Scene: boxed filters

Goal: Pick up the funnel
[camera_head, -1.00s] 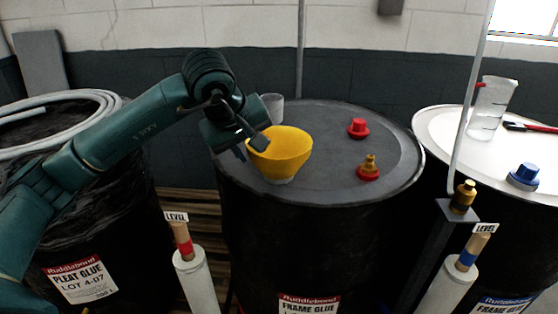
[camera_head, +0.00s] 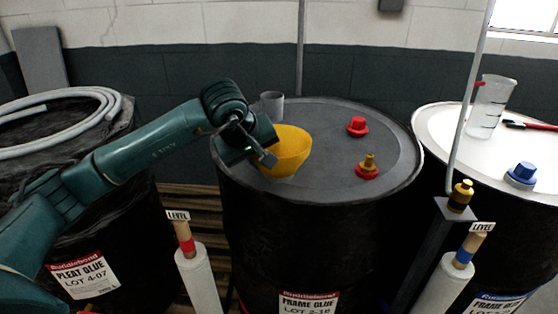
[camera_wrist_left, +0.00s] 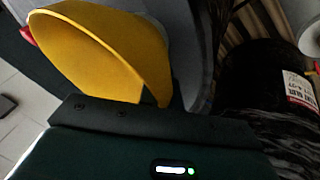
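The yellow funnel (camera_head: 290,148) is wide-mouthed and stands on the near left part of the middle drum's dark lid (camera_head: 325,185). My left gripper (camera_head: 268,160) is at the funnel's left front side, low against its wall in the head view, and hides part of it. In the left wrist view the funnel (camera_wrist_left: 105,50) fills the upper left, its rim reaching down to the gripper's dark edge (camera_wrist_left: 150,122). The fingers are mostly hidden, so I cannot tell whether they are apart or closed on it. My right gripper is in neither view.
A grey cup (camera_head: 272,105) stands behind the funnel. A red cap (camera_head: 357,125) and a brass fitting with a red base (camera_head: 368,166) sit to the right on the lid. A hose coil (camera_head: 60,105) lies on the left drum. The lid's middle is clear.

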